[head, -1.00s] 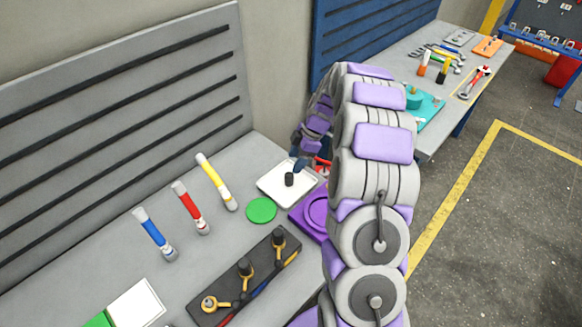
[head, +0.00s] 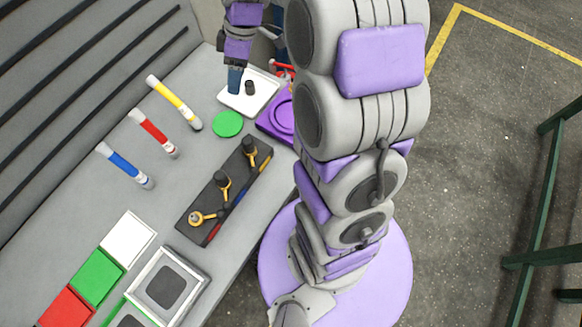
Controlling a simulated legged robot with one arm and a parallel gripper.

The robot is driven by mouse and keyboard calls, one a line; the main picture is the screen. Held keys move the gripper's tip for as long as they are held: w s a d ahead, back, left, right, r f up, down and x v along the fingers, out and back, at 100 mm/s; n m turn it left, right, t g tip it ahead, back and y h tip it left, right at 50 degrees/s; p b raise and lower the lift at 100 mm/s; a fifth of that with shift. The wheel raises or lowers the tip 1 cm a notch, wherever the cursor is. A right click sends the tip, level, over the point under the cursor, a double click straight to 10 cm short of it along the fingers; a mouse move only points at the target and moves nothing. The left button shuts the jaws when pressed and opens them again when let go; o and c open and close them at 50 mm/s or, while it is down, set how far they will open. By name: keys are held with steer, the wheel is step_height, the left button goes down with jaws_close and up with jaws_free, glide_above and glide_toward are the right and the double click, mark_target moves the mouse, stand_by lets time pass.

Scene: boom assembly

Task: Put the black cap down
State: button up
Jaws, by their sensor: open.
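The black cap (head: 250,87) stands on the white tray (head: 262,103) at the back of the grey workbench. My gripper (head: 235,80) is over the left part of this tray, just left of the cap, its blue fingertips pointing down. It looks apart from the cap and holds nothing that I can see. My arm comes in from the right and hides part of the bench behind it.
A green disc (head: 228,124) and a purple fixture (head: 276,122) lie near the tray. Yellow (head: 174,103), red (head: 153,133) and blue (head: 125,166) markers lie at the left. A dark rack (head: 225,190) holds several black-topped pieces in front. Coloured squares (head: 97,277) lie at the front left.

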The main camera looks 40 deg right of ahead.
steer(key=s+a+r+m+h, duration=0.1)
steer(key=s+m, duration=0.4)
steer(key=s, duration=0.9)
steer(key=s+a+r+m+g+h, duration=0.1)
steer(key=s+m, duration=0.4)
steer(key=s, duration=1)
steer(key=shift+a+r+m+h, duration=0.4)
steer(key=shift+a+h, duration=0.3)
steer(key=shift+a, duration=0.5)
